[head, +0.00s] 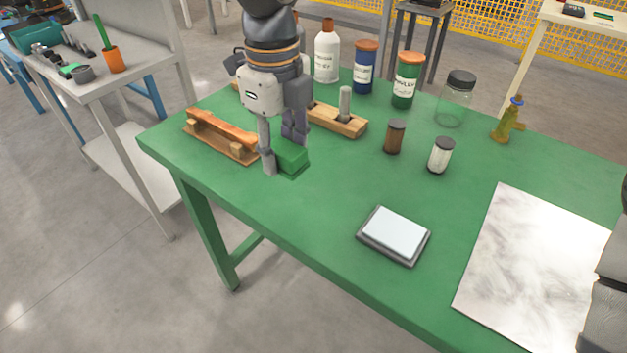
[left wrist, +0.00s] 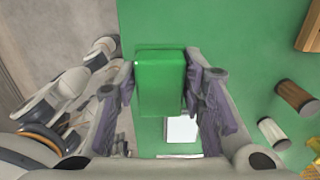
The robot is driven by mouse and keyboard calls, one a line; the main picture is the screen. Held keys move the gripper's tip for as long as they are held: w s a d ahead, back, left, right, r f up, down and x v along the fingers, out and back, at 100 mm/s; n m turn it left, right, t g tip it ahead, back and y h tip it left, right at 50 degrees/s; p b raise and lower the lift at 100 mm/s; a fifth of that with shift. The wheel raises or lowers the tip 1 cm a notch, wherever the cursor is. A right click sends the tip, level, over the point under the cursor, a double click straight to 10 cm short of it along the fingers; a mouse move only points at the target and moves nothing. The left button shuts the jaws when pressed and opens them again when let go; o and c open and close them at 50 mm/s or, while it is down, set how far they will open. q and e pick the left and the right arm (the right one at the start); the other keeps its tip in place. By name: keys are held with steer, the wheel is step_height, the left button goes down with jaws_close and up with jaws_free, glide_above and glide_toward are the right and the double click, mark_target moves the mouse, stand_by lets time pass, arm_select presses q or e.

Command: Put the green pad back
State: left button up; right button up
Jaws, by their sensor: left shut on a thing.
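The green pad (head: 293,161) is a small green block over the left part of the green table. My left gripper (head: 284,156) points down and is shut on it, a finger on each side. In the left wrist view the pad (left wrist: 160,82) sits between the two fingers (left wrist: 161,90). Green on green, I cannot tell whether it touches the tabletop. A wooden rack (head: 222,136) lies just left of the gripper. A wooden block with a grey peg (head: 340,119) stands behind and to the right of it. My right gripper is not in view.
A dark-framed tray with a pale pad (head: 395,234) lies near the front edge. A brown jar (head: 395,137) and a white jar (head: 440,156) stand mid-table. Several bottles, including a glass jar (head: 455,98), line the back. A mottled pale sheet (head: 535,268) lies at right.

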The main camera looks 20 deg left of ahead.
arm_select(q)
steer(key=b, duration=0.1)
glide_above(312, 192)
steer(key=f, duration=0.6)
steer(key=shift+s+a, duration=0.15)
steer(key=shift+a, duration=0.1)
steer(key=shift+w+d+f, duration=0.1)
steer(key=shift+f, duration=0.75)
steer(key=shift+w+d+f, duration=0.1)
steer(key=shift+f, duration=0.7)
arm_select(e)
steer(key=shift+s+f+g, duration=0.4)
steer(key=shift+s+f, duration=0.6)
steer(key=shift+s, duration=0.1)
arm_select(q)
steer(key=shift+f, duration=0.2)
steer(key=o, duration=1.1)
step_height(312, 192, up, 12)
steer(key=shift+r, duration=0.2)
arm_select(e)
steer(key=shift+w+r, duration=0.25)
